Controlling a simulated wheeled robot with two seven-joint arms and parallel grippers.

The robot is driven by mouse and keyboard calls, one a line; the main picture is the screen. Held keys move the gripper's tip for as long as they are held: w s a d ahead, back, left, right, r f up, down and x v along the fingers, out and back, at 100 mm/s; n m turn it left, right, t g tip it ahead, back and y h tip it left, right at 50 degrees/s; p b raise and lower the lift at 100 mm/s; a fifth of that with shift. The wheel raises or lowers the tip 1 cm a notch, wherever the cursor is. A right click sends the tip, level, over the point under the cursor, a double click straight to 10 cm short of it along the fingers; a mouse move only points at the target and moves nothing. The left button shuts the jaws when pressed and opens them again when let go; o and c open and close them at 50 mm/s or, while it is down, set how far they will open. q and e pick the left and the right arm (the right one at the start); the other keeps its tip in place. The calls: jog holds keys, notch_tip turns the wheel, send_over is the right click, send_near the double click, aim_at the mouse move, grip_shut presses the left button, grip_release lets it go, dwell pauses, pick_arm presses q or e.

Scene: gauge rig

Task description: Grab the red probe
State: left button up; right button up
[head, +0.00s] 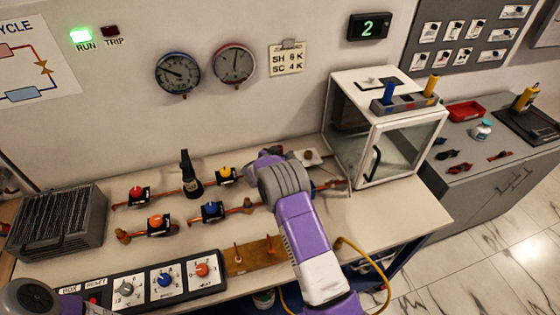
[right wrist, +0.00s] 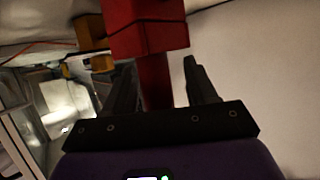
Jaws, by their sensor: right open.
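In the right wrist view a red block with a narrower red stem, which looks like the red probe (right wrist: 150,30), is straight ahead of my right gripper (right wrist: 160,82). The gripper is open; its two dark fingers stand either side of the stem, with a visible gap to the right finger. I cannot tell whether the left finger touches it. In the head view my right arm reaches over the bench, and its wrist hides the fingers and the red probe. My left gripper is not in view; only part of my left arm shows at the lower left corner.
A probe holder (head: 405,103) with a blue and a yellow probe stands on the white glass-fronted box (head: 388,130). Valves and copper pipes, including a blue-knobbed valve (head: 212,210), lie left of my arm. A dial panel (head: 165,280) is at the front. A yellow cable (head: 375,265) hangs at the edge.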

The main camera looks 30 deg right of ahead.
jog(key=shift+s+r, duration=0.1)
jog(key=shift+r, duration=0.1)
jog(key=shift+s, duration=0.1)
jog(key=shift+c, duration=1.2)
grip_shut()
